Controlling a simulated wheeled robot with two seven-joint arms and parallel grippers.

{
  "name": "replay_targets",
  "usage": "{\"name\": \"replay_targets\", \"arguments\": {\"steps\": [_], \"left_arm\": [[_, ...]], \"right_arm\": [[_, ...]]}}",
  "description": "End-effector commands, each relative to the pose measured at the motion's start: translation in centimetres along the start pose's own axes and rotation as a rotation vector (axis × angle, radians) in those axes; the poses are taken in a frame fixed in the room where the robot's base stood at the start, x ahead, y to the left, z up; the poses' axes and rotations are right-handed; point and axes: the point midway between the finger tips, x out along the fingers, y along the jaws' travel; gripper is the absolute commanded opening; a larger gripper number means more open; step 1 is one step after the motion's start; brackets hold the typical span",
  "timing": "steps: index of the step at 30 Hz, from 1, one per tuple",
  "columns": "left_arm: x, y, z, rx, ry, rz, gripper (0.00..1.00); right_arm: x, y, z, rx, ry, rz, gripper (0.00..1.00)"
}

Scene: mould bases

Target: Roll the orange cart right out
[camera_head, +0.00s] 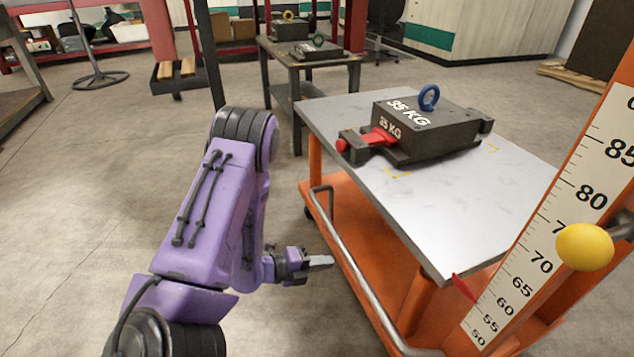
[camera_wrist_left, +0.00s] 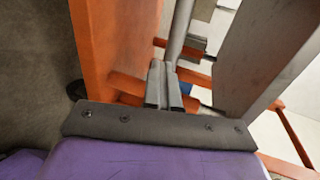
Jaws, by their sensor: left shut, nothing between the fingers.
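The orange cart (camera_head: 352,215) stands right of centre in the head view, with a flat grey top (camera_head: 465,200). A bent metal handle bar (camera_head: 368,296) runs along its near left side. A dark mould base marked 35 KG (camera_head: 428,125), with a blue lifting ring and a red clamp part, sits on the top. My left gripper (camera_head: 326,262) is shut and empty, its tips close beside the handle bar; I cannot tell whether they touch. In the left wrist view the shut fingers (camera_wrist_left: 164,86) point toward the grey bar (camera_wrist_left: 181,30) between orange cart parts. My right gripper is not in view.
An orange post with a number scale (camera_head: 560,215) and a yellow knob (camera_head: 585,247) stands at the right. A dark table (camera_head: 310,67) with more mould bases stands behind the cart. Clear concrete floor (camera_head: 90,200) lies to the left.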

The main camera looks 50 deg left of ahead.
Motion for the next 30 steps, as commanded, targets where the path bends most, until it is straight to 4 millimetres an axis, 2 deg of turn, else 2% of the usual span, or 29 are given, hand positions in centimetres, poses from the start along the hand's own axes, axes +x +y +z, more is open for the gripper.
{"name": "replay_targets", "arguments": {"steps": [30], "left_arm": [[-8.1,2.3,0.0,-0.002,-0.004,-0.001,0.0]], "right_arm": [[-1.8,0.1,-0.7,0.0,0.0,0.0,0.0]]}}
